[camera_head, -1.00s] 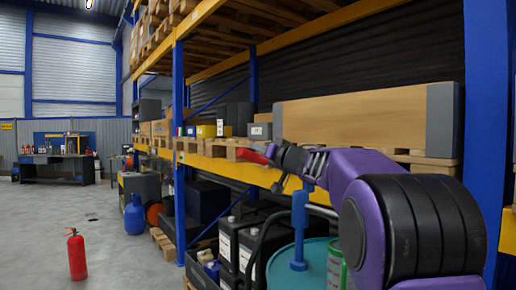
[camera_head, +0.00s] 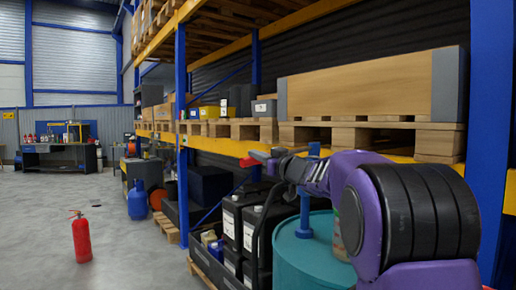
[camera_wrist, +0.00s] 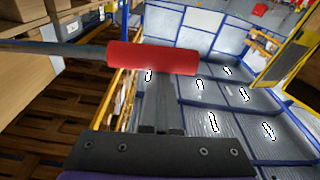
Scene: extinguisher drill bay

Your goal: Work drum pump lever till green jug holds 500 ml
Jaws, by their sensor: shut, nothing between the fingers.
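The teal drum (camera_head: 300,262) stands at the lower right of the head view with a blue pump (camera_head: 305,215) upright on its lid. The lever's red grip (camera_head: 253,159) shows at the tip of my gripper (camera_head: 272,162). In the wrist view the red grip (camera_wrist: 152,58) lies across my gripper (camera_wrist: 160,112), with its dark rod (camera_wrist: 60,48) running left. The fingers are shut and empty, their tips against or just behind the grip; contact is unclear. A green strip (camera_head: 340,238), perhaps the green jug, shows beside my arm, mostly hidden. Its liquid level is not visible.
Blue-yellow racking (camera_head: 181,140) with pallets and a long wooden box (camera_head: 360,85) stands close behind the drum. Black canisters (camera_head: 235,225) are left of the drum. A red extinguisher (camera_head: 81,238) stands on open floor at left.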

